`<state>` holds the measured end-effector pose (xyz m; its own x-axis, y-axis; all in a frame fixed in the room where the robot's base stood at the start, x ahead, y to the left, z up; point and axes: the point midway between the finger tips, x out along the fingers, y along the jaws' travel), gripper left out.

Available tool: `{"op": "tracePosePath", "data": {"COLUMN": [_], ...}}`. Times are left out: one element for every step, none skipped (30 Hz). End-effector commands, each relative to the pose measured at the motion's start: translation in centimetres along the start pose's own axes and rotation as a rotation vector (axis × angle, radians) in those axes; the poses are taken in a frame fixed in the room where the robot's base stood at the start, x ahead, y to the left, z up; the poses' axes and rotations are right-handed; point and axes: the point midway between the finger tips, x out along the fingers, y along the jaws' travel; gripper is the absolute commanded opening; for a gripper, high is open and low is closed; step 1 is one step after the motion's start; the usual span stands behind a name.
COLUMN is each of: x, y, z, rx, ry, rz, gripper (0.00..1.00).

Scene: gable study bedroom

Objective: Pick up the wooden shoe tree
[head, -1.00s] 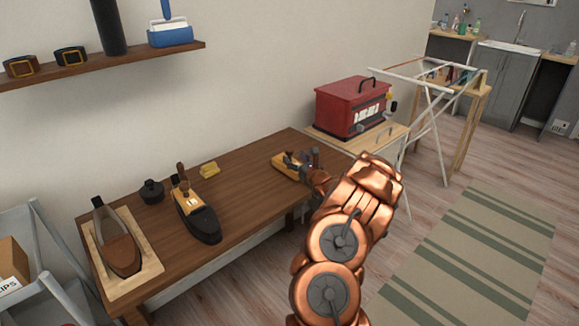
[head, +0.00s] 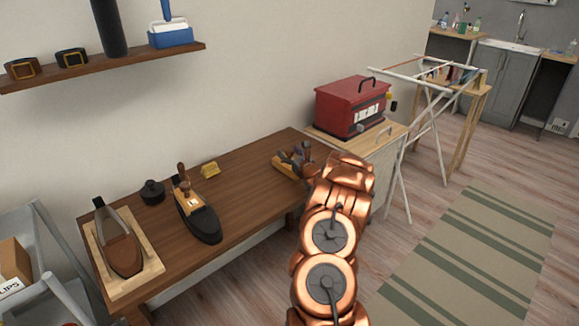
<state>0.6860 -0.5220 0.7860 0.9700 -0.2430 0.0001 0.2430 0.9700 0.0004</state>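A light wooden piece with dark parts (head: 283,168) lies at the far right end of the brown table. It looks most like the shoe tree, but it is small and partly covered. My gripper (head: 298,154) is at this piece, its dark fingers overlapping it in the picture. I cannot tell whether they touch it or how wide they are. My copper arm hides the table's right corner. A dark-soled piece with a wooden top and upright knob (head: 198,212) stands mid-table. A brown, shoe-shaped piece with a grey rear (head: 122,255) lies on a pale board at the left.
A red toolbox (head: 352,105) stands on a cabinet just beyond. A white drying rack (head: 400,165) is to the right. A shelf (head: 120,65) hangs above.

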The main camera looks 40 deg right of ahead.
Motion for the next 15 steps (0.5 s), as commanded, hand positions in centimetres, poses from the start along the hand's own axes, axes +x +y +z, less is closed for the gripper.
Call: {"op": "tracePosePath", "data": {"x": [0.0,0.0,0.0,-0.01,-0.01,-0.01,-0.01,-0.01,-0.01,-0.01,-0.01,-0.01,-0.01,-0.01,-0.01], "y": [0.0,0.0,0.0,0.0,-0.01,0.0,-0.01,0.0,0.0,0.0,0.0,0.0,-0.01,0.0,0.0], "z": [-0.01,-0.01,-0.01,-0.01,-0.01,-0.01,-0.01,-0.02,-0.01,-0.01,-0.01,-0.01,-0.01,-0.01,-0.01], "rx": [0.0,0.0,0.0,0.0,0.0,0.0,0.0,0.0,0.0,0.0,0.0,0.0,0.0,0.0,0.0], "ry": [0.0,0.0,0.0,0.0,0.0,0.0,0.0,0.0,0.0,0.0,0.0,0.0,0.0,0.0,0.0], "rz": [0.0,0.0,0.0,0.0,0.0,0.0,0.0,0.0,0.0,0.0,0.0,0.0,0.0,0.0,0.0], "gripper": [0.57,0.54,0.5,0.47,0.44,0.4,0.37,0.34,0.29,0.26,0.23,0.19,0.16,0.13,0.09]}}
